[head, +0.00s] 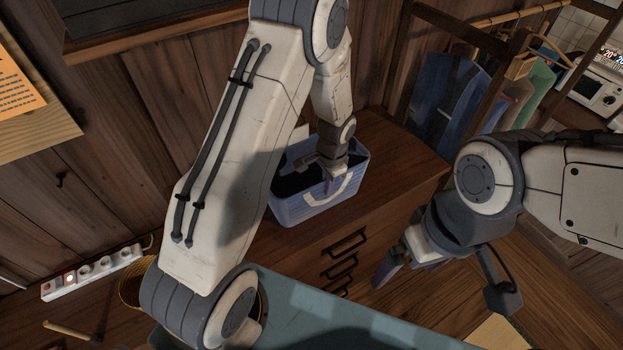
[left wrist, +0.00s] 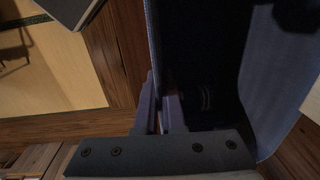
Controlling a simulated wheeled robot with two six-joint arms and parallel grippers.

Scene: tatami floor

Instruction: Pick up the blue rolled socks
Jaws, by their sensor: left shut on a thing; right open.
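I cannot make out the blue rolled socks in either view. A blue ribbed basket (head: 300,208) with a pale handle stands on a wooden chest. My left gripper (head: 334,173) is at its near rim, above the handle. In the left wrist view my left gripper (left wrist: 160,112) has its fingers close together on either side of a basket wall (left wrist: 154,38), shut on it. The basket's inside is very dark there, and its contents are hidden. My right gripper (head: 445,278) is open and empty, to the right of the chest's drawers.
The wooden chest (head: 395,150) has free top to the right of the basket. Clothes (head: 445,105) hang on a rack behind it. A power strip (head: 92,272) and a wicker basket (head: 130,290) are at the lower left.

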